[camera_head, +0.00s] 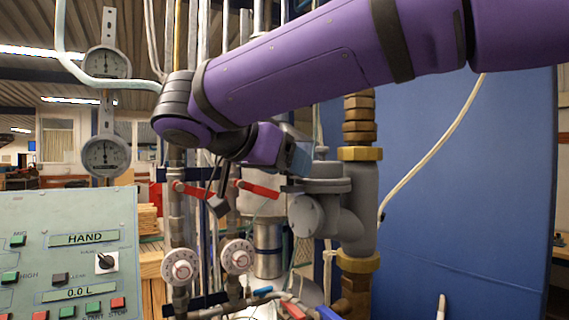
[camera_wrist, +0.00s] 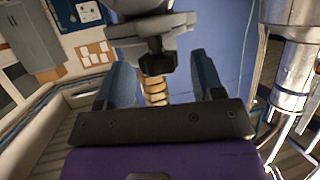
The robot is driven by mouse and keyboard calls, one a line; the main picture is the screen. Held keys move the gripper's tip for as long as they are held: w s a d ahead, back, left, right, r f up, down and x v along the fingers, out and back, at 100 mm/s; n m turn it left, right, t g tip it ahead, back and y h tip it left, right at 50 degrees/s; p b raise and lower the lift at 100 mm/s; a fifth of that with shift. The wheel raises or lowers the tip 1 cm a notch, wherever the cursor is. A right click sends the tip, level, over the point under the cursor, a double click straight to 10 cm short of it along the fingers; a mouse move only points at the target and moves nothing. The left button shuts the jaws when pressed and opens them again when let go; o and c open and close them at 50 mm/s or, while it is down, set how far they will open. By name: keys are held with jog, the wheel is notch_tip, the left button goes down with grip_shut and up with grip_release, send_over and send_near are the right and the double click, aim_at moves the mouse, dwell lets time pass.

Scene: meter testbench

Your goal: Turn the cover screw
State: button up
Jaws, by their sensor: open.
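The cover screw, a dark piece with a crossbar (camera_wrist: 156,57), sits under the grey meter body at the top of the wrist view. My gripper (camera_wrist: 162,66) is open, with one blue finger on each side of the screw. I cannot tell whether either finger touches it. In the head view my gripper (camera_head: 298,160) is beside the upper part of the grey meter (camera_head: 325,186), and its fingers are partly hidden by my wrist. The screw is hard to make out there.
Red-handled valves (camera_head: 258,189) and white dials (camera_head: 237,256) stand on pipes left of the meter. A control panel (camera_head: 70,255) is at lower left. A blue wall panel (camera_head: 470,190) fills the right. A steel cylinder (camera_wrist: 293,75) stands right in the wrist view.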

jog(key=c, duration=0.9)
jog(key=shift+s+d+n+t+y, duration=0.1)
jog(key=shift+n+t+y, duration=0.2)
jog(key=shift+n+y, duration=0.25)
jog(key=shift+s+d+n+t+y, duration=0.1)
jog(key=shift+n+t+y, duration=0.2)
jog(key=shift+n+y, duration=0.2)
jog(key=shift+n+t+y, duration=0.7)
jog(key=shift+n+y, duration=0.65)
jog(key=o, duration=0.9)
